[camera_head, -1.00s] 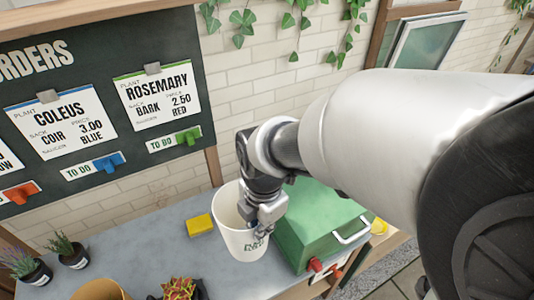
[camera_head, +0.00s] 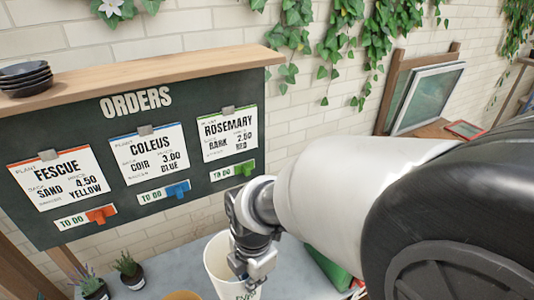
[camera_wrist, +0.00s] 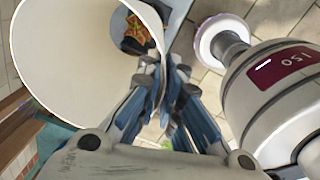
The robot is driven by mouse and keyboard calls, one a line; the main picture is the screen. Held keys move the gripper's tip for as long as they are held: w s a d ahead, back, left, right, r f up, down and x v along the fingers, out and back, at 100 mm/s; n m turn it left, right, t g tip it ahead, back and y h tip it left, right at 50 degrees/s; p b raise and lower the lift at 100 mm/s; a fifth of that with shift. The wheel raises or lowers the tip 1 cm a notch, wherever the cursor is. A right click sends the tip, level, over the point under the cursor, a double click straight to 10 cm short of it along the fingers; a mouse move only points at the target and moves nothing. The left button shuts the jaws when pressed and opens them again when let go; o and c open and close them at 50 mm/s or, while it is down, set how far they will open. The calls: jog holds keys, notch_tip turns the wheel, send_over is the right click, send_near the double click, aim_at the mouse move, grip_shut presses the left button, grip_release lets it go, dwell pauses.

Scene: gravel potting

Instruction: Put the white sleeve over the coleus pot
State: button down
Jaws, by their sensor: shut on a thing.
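The white sleeve (camera_head: 217,264) is a tall, open-topped white cylinder with dark lettering. My gripper (camera_head: 242,283) is shut on its rim at the right side in the head view, and the lower part is cut off by the picture's bottom edge. In the wrist view the sleeve (camera_wrist: 75,60) fills the upper left, and my gripper (camera_wrist: 168,88) pinches its wall. The coleus is outside the head view.
A green box (camera_head: 326,264) stands right of the sleeve, partly behind my arm. Small potted plants (camera_head: 127,267) stand at left on the grey bench. A tan rim (camera_head: 183,295) shows at the bottom edge. The orders board (camera_head: 75,130) stands behind, with dark saucers (camera_head: 25,76) on its shelf.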

aim_at(257, 288)
jog(key=shift+w+d+f+b, duration=0.1)
jog(key=shift+d+f+b, duration=0.05)
jog(key=shift+f+b, duration=0.35)
notch_tip(257, 288, down, 15)
jog(key=b, duration=1.1)
jog(key=shift+r, duration=0.2)
jog(key=c, duration=1.7)
grip_release()
jog(key=shift+r, duration=0.1)
jog(key=r, duration=1.1)
jog(key=shift+s+d+r, duration=0.3)
jog(key=shift+d+r, duration=0.05)
jog(key=shift+r, duration=0.05)
